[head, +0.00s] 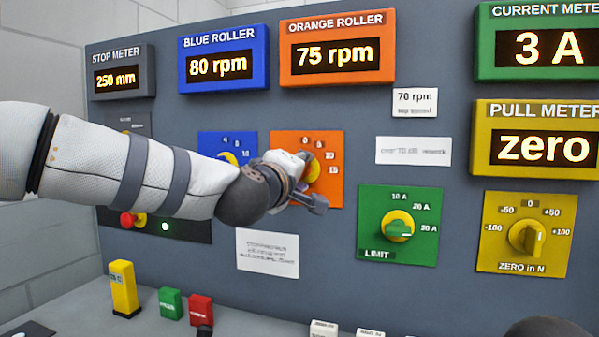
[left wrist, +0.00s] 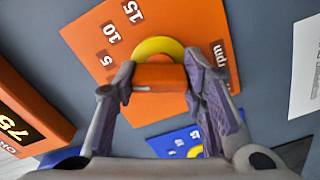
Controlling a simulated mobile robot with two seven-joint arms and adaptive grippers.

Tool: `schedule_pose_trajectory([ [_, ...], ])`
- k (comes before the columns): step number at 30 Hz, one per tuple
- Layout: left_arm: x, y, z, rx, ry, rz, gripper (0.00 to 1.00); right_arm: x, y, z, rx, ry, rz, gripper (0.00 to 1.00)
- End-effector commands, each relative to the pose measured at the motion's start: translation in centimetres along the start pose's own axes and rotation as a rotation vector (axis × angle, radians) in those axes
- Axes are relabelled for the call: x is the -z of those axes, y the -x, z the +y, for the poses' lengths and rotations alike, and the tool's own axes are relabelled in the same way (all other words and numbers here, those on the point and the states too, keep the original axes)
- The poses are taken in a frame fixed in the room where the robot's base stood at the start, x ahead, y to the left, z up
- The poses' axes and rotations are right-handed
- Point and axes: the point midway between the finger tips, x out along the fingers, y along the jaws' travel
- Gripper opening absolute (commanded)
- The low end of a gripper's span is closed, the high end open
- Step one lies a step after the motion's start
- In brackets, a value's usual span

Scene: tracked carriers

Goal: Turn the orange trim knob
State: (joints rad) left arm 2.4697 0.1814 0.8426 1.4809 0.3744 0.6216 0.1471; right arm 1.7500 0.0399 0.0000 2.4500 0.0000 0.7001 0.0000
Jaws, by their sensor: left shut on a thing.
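The orange trim knob shows in the left wrist view as an orange bar (left wrist: 160,77) on a yellow disc, on an orange plate (left wrist: 92,42) with a number scale and "rpm". In the head view this plate (head: 335,195) is on the grey panel below the ORANGE ROLLER display (head: 338,55), which reads 75 rpm. My left gripper (left wrist: 160,88) has a finger on either side of the knob's bar and is shut on it. In the head view my left gripper (head: 300,187) hides most of the knob; only some yellow edge shows. My right gripper is not in view.
The BLUE ROLLER display (head: 222,62) reads 80 rpm; its blue plate (head: 211,144) is partly behind my left arm. The green LIMIT knob (head: 398,227) and yellow ZERO knob (head: 528,237) are to the right. Small coloured blocks (head: 124,288) stand on the ledge below.

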Motion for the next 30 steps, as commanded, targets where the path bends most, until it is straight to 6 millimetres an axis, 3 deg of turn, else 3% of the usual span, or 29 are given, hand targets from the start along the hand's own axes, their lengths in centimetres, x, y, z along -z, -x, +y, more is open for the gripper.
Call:
schedule_pose_trajectory([
  [22, 0.02, 0.01, 0.03, 0.0, -0.094, 0.001, 0.1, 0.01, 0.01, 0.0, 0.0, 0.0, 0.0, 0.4],
  [23, 0.02, 0.01, 0.03, 0.0, -0.094, 0.001, 0.45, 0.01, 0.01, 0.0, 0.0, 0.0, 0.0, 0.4],
  [24, 0.02, 0.01, 0.03, 0.0, -0.094, 0.001, 0.54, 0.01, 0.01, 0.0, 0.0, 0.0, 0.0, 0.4],
  [25, 0.01, 0.01, 0.03, 0.0, -0.094, 0.001, 0.58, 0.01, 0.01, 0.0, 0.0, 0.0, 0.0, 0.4],
  [30, 0.0, 0.0, 0.02, 0.0, -0.093, 0.0, 0.58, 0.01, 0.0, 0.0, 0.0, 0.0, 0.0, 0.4],
])
